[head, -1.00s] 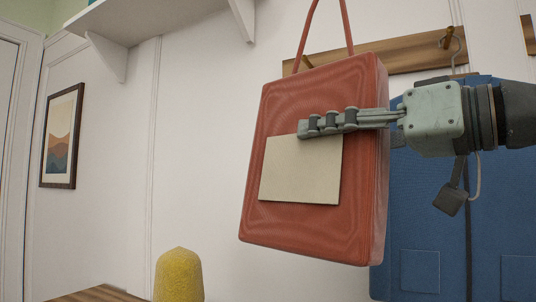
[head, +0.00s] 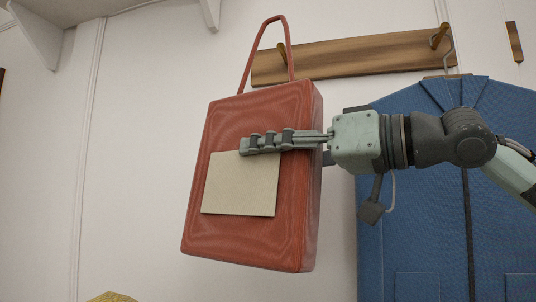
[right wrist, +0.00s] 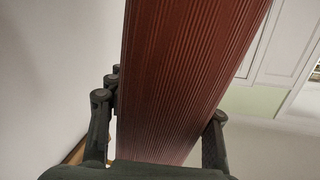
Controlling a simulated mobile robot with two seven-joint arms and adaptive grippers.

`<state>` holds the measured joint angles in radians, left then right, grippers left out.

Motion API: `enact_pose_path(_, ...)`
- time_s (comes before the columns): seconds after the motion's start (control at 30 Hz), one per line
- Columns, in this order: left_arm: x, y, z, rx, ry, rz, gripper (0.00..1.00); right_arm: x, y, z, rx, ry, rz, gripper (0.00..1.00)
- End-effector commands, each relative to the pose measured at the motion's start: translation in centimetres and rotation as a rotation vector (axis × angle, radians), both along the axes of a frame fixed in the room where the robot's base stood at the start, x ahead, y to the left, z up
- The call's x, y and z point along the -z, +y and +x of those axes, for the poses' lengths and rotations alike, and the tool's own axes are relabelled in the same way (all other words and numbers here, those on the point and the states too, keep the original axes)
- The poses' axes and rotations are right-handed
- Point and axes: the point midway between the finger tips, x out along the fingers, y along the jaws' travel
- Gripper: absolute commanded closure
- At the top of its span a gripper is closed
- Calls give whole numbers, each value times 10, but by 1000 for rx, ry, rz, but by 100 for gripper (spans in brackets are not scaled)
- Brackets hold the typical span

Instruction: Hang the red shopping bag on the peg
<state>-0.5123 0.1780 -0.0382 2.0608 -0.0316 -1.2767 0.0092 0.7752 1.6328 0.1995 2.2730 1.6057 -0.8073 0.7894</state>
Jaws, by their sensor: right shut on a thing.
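The red shopping bag (head: 250,240) hangs slightly tilted in the middle of the head view, with a pale blank panel on its front. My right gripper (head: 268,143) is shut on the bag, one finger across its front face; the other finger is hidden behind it. In the right wrist view, the bag's ribbed side (right wrist: 185,75) stands between the two fingers (right wrist: 160,118). The bag's handle loop (head: 247,62) stands up above it. The peg (head: 282,52) at the left of the wooden rail shows inside the loop's outline; whether the loop is around it I cannot tell. My left gripper is not in view.
The wooden rail (head: 350,59) is fixed to the white wall. A blue garment (head: 420,235) hangs from a second peg (head: 439,37) at the right, close behind my right arm. A shelf bracket (head: 38,35) is at the upper left. A yellow object (head: 112,297) shows at the bottom edge.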

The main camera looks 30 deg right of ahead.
Motion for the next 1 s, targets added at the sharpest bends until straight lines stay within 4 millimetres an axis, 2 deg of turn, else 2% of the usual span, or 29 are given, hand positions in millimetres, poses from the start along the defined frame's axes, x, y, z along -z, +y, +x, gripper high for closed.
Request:
enact_pose_path(0.73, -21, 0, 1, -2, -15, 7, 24, 3, -35, 29, 0, -2, 3, 89)
enact_pose_path(1.0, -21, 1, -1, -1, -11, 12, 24, 4, -47, 40, 0, -2, 3, 89)
